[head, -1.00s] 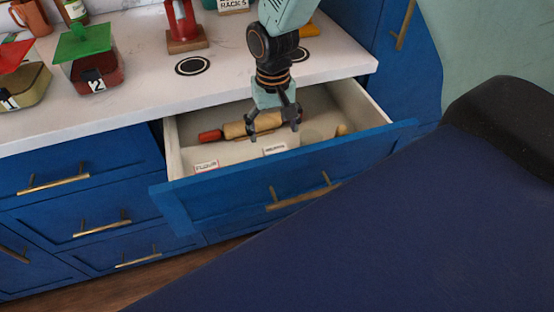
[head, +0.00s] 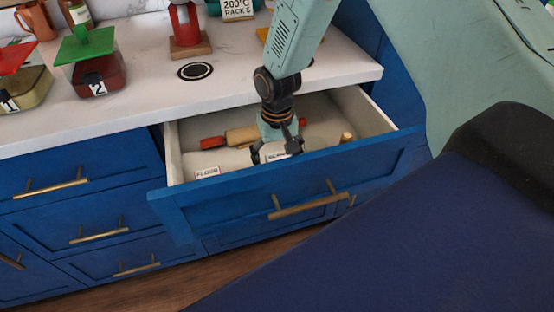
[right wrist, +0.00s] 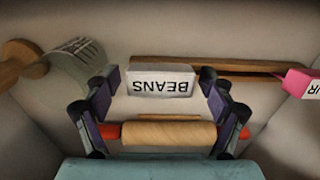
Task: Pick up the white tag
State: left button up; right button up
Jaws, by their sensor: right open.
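The white tag (right wrist: 160,80), a small block lettered BEANS, lies in the open drawer (head: 174,160). In the right wrist view it sits between the two fingertips, upside down, with a narrow gap on each side. In the head view the tag (head: 277,157) is partly hidden by the fingers. My right gripper (head: 278,151) is open, reaching down into the drawer near its front wall; its spread fingers also show in the right wrist view (right wrist: 160,79). My left gripper is not in view.
A rolling pin (right wrist: 168,134) with red handles lies behind the tag. A pink-edged FLOUR tag (head: 207,172) lies to the left. The white counter (head: 140,103) overhangs the drawer's back.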

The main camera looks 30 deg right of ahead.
jog(key=c, duration=1.1)
jog(key=shift+r, duration=0.1)
notch_tip(320, 180, up, 10)
jog(key=shift+f+p, duration=0.1)
jog(key=shift+p, duration=1)
